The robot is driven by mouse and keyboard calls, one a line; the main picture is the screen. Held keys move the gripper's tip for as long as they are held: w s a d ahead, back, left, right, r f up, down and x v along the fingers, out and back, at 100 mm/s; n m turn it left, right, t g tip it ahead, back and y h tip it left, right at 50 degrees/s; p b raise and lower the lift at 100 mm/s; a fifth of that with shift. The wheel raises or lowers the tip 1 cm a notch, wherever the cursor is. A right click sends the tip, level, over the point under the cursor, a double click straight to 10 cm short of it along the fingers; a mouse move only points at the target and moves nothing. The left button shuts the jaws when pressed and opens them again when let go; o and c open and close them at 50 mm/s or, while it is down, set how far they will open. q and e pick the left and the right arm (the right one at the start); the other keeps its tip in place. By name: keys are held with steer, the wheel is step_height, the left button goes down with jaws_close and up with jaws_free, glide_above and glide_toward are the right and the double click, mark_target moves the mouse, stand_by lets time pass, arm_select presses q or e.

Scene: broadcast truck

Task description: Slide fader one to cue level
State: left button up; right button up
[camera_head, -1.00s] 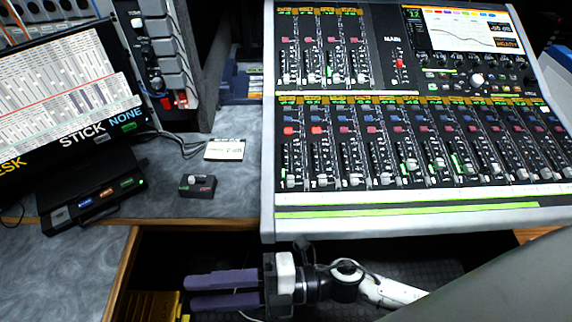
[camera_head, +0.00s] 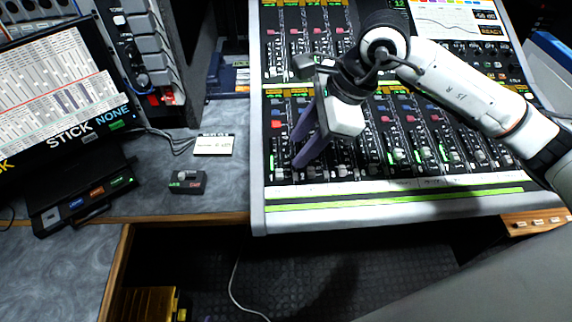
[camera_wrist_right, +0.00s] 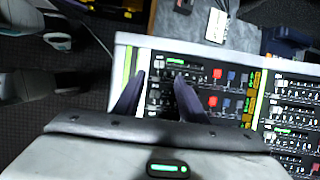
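The mixing console (camera_head: 390,198) fills the right half of the head view. Its lower bank has a row of channel strips, and fader one's strip (camera_head: 277,158) is leftmost, by the console's left edge. My right gripper (camera_head: 298,140) hangs over the left strips, its dark purple fingers pointing down and left. In the right wrist view the fingertips (camera_wrist_right: 160,75) are apart with nothing between them. The first strip (camera_wrist_right: 178,68) lies beneath and beyond the tips there. Contact with a fader cap cannot be told.
A screen (camera_head: 60,95) and an equipment rack (camera_head: 150,60) stand further left. Dark open floor lies in front.

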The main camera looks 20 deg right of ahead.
mark_target(280, 172)
steer(key=p+x, duration=0.1)
steer(key=x, duration=0.8)
steer(key=shift+a+f, duration=0.2)
jaws_close()
steer(key=shift+d, duration=0.1)
